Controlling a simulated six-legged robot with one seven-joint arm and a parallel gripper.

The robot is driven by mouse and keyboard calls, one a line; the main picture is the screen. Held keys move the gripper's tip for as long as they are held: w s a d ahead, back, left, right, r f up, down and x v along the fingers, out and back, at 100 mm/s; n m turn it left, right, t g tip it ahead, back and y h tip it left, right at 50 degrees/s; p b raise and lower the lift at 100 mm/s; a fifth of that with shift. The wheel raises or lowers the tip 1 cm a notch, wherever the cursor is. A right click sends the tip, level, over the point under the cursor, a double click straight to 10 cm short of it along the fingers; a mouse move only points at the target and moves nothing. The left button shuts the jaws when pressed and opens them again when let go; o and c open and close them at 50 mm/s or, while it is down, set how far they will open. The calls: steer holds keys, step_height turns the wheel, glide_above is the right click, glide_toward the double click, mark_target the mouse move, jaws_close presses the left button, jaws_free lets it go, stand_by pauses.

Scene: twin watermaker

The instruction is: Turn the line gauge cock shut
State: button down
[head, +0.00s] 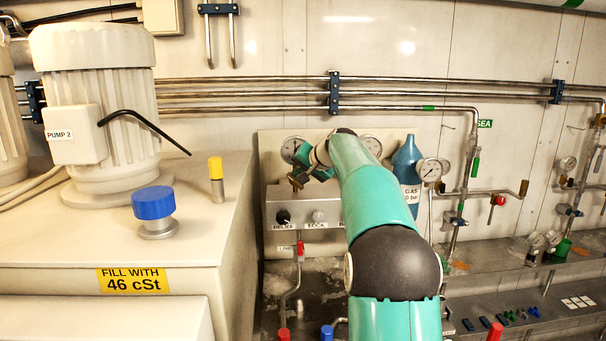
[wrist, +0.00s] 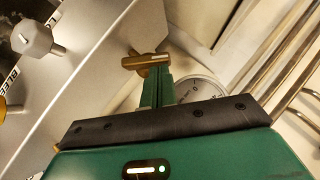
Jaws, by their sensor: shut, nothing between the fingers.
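A brass T-shaped cock handle (wrist: 146,60) shows in the wrist view, on a short stem at the edge of the pale metal panel. It shows small in the head view (head: 297,181), below the left gauge (head: 292,149). My green gripper (wrist: 157,80) has its fingers together with nothing between them. Its fingertips are right by the handle; I cannot tell whether they touch it. In the head view my gripper (head: 308,166) is partly hidden by my wrist. A gauge dial (wrist: 196,90) is partly hidden behind my gripper in the wrist view.
The panel box (head: 275,213) carries a black RELIEF knob (head: 283,217) and a grey knob (head: 319,216). A blue bottle (head: 407,165) and another gauge (head: 430,169) stand to the right. The pump tank (head: 215,250) fills the left side.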

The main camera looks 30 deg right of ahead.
steer(key=shift+w+a+n+g+h, duration=0.35)
steer(key=shift+a+n+g+h, duration=0.5)
steer(key=shift+h, duration=0.25)
steer(key=shift+w+a+f+n+g+h, duration=0.1)
steer(key=shift+a+n+g+h, duration=0.05)
steer(key=shift+n+g+h, duration=0.3)
steer(key=shift+w+a+n+g+h, duration=0.1)
steer(key=shift+a+n+g+h, duration=0.1)
steer(key=shift+h, duration=0.35)
steer(key=shift+f, duration=0.1)
steer(key=shift+w+a, duration=0.1)
